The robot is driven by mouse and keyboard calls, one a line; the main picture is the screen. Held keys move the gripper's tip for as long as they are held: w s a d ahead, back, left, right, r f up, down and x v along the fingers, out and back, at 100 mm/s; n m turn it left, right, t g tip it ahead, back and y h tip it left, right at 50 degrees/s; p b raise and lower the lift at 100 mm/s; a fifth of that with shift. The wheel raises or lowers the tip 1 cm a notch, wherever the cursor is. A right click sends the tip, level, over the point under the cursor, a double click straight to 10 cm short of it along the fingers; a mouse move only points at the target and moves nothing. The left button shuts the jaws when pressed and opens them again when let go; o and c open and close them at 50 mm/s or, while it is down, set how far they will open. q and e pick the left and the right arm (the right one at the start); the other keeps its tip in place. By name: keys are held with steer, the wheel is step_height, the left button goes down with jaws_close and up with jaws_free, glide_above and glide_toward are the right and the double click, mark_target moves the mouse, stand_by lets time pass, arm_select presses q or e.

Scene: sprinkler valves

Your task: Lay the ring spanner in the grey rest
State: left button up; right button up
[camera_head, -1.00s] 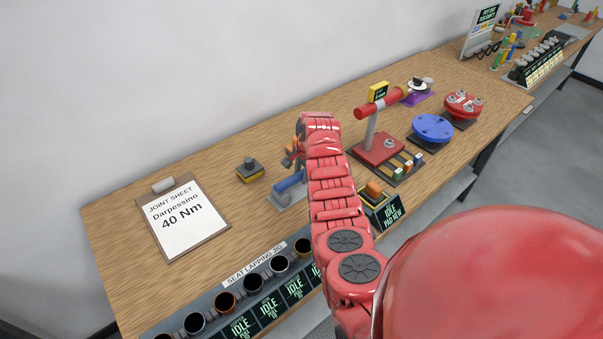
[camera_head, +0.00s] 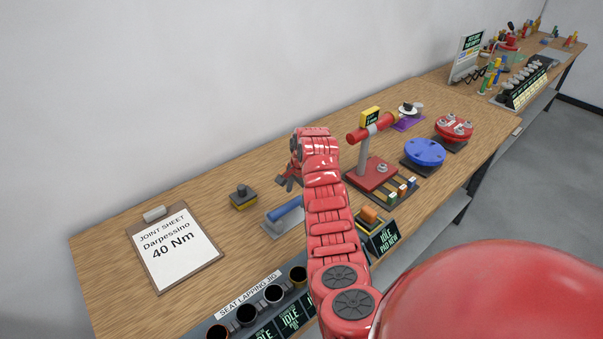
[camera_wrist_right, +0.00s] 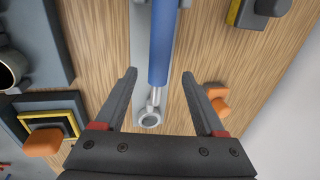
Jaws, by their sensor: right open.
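The ring spanner, with a blue handle (camera_head: 284,208) and a metal ring end (camera_wrist_right: 149,118), lies along the grey rest (camera_head: 272,229). In the right wrist view the blue handle (camera_wrist_right: 160,45) runs down the middle and the grey rest (camera_wrist_right: 139,50) shows as a strip beside it. My right gripper (camera_head: 288,182) is above the spanner, open and empty. In the right wrist view its fingers (camera_wrist_right: 159,74) stand apart on both sides of the handle, apparently clear of it. My forearm hides part of the rest in the head view. My left gripper is not in view.
A red torque stand (camera_head: 367,168) and a blue flange (camera_head: 424,152) stand to the right. A grey-and-yellow block (camera_head: 244,197) and the joint sheet clipboard (camera_head: 173,245) are to the left. A row of cups (camera_head: 273,293) lines the front edge. Bare wood lies behind.

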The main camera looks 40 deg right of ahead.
steer(key=p+v, duration=0.1)
steer(key=v, duration=1.2)
